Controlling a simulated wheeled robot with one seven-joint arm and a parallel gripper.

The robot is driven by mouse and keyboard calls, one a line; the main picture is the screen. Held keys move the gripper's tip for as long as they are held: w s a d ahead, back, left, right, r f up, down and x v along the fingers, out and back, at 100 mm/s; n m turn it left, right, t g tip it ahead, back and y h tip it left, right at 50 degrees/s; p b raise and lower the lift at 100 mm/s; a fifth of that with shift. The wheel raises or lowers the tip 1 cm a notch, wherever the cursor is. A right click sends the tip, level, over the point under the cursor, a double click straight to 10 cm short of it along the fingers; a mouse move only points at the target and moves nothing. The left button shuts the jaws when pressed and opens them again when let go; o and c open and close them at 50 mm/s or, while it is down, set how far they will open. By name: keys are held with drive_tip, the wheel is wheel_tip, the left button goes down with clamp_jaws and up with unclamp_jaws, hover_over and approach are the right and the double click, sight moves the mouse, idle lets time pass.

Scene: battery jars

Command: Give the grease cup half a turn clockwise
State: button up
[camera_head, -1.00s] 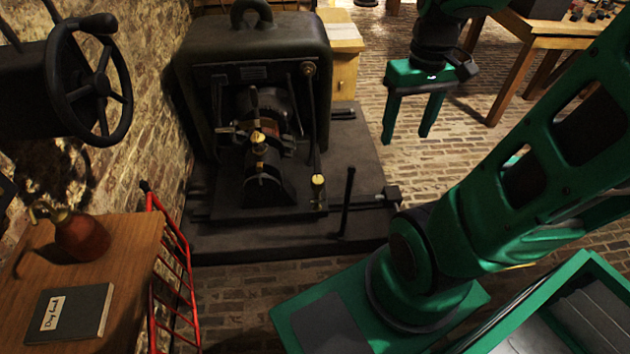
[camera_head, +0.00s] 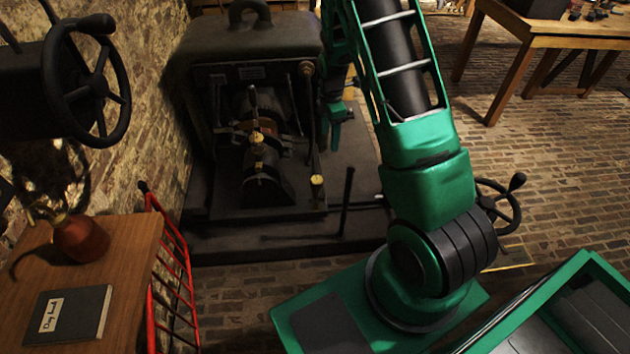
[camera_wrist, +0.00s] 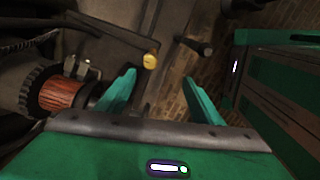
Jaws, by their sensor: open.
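A small brass-topped cup (camera_head: 317,181) stands upright low at the right front of the dark machine; I take it for the grease cup. In the wrist view its rounded yellow top (camera_wrist: 150,61) shows just beyond the fingertips, nearer the left one. Another brass-capped fitting (camera_head: 257,140) sits on the machine's front bearing. My gripper (camera_head: 338,112) is at the machine's right side, above and behind the cup, partly hidden by my arm. Its two green fingers (camera_wrist: 160,80) are apart with nothing between them in the wrist view.
The machine (camera_head: 260,50) stands on a dark plinth against the brick wall. An upright black lever (camera_head: 347,187) rises right of the cup. A wooden desk (camera_head: 125,240) and a red rack (camera_head: 172,250) are at left. A workbench (camera_head: 560,35) stands at the back right.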

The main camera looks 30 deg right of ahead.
sight(316, 179)
drive_tip(key=w+a+f+n, duration=0.1)
drive_tip(key=f+n, duration=0.1)
drive_tip(key=f, duration=0.6)
drive_tip(key=w+f+n, duration=0.1)
drive_tip(key=f+n, duration=0.1)
drive_tip(key=f, duration=0.7)
drive_tip(key=w+a+f+n, duration=0.1)
drive_tip(key=w+f+n, duration=0.1)
drive_tip(key=f, duration=0.6)
drive_tip(key=shift+a+f+n, duration=0.2)
drive_tip(key=shift+a+n, duration=0.1)
drive_tip(key=shift+a, duration=0.05)
drive_tip(key=c, duration=1.1)
